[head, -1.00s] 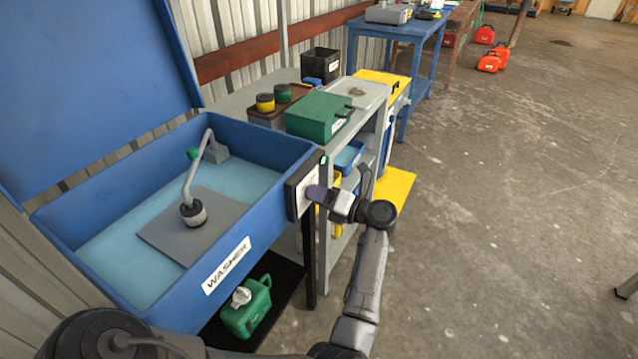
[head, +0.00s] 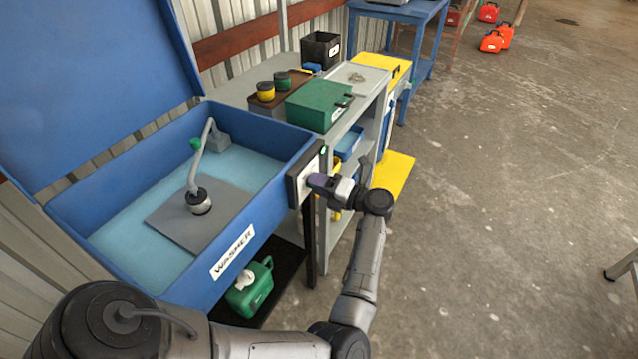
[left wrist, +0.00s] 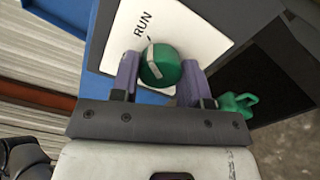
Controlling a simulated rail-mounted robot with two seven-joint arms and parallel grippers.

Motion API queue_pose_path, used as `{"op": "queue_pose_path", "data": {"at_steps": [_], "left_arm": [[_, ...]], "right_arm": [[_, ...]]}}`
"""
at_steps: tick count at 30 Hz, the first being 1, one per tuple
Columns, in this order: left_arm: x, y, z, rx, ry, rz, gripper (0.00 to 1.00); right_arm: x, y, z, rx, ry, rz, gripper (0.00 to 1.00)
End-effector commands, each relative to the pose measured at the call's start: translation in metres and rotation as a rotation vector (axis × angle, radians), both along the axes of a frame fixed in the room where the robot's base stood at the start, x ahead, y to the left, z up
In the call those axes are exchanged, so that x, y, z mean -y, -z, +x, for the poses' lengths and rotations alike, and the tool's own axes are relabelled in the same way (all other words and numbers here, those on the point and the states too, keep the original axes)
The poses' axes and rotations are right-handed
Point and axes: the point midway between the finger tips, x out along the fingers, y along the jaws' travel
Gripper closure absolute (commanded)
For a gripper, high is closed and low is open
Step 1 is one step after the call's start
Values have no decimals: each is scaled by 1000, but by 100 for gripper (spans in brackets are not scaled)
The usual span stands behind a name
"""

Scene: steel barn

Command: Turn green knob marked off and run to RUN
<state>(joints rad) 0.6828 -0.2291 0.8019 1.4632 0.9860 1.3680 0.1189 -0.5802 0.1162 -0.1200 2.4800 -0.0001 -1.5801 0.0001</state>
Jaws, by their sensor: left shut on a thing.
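The green knob (left wrist: 167,66) sits on a white plate (left wrist: 192,22) in the left wrist view. The word RUN is printed on the plate, with a short tick beside it. The pale pointer bar on the knob points up toward that tick. My left gripper (left wrist: 158,72) is shut on the knob, one purple finger on each side. In the head view my left gripper (head: 318,181) is at the dark-edged control panel (head: 294,190) on the right end of the blue washer (head: 262,214), and hides the knob. The OFF mark does not show. My right gripper is not in view.
A grey shelf bench (head: 377,84) with a green box (head: 318,104) stands just behind the panel. A green can (head: 250,290) sits on the black shelf under the washer. The concrete floor (head: 500,190) to the right is mostly clear.

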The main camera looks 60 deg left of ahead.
Motion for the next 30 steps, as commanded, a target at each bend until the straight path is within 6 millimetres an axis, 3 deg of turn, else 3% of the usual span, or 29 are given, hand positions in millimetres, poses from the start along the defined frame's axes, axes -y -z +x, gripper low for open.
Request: {"op": "queue_pose_path", "data": {"at_steps": [2, 3, 11, 22, 30], "left_arm": [[0, 0, 0, -2, 0, -1, 82], [0, 0, 0, -2, 0, -1, 57], [0, 0, 0, -1, 0, -1, 33], [7, -1, 5, 0, 3, -2, 33], [49, -2, 31, -1, 4, -3, 33]], "right_arm": [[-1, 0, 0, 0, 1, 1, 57], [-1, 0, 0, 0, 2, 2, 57], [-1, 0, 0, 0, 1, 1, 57], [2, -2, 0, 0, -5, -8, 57], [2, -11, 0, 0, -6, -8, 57]]}}
